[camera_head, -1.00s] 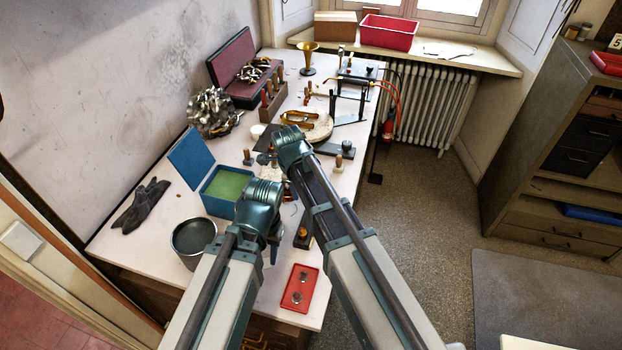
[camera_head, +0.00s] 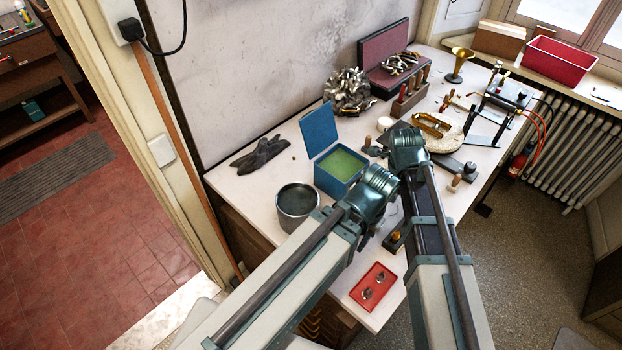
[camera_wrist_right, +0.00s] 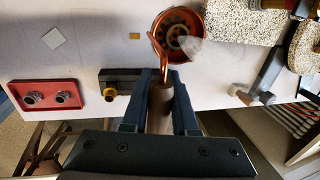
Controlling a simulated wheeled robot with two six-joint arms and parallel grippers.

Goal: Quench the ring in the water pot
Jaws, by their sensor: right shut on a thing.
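The water pot (camera_head: 297,203) is a round grey metal pot with dark contents, on the bench's near left side beside the blue box. My right gripper (camera_wrist_right: 163,78) is shut on a brown handle (camera_wrist_right: 160,98) with a copper-coloured rod curving from its tip. The rod's end overlaps a round orange-brown piece (camera_wrist_right: 172,22) in the right wrist view; I cannot tell whether they touch or whether this is the ring. In the head view my right wrist is right of the pot and its fingers are hidden. My left gripper (camera_head: 367,236) is partly hidden; its opening is unclear.
The open blue box (camera_head: 338,184) with green contents stands beside the pot. A red tray (camera_head: 362,301) with small metal parts lies at the near edge. A dark glove (camera_head: 260,153) lies at left. Bare bench top separates glove and pot.

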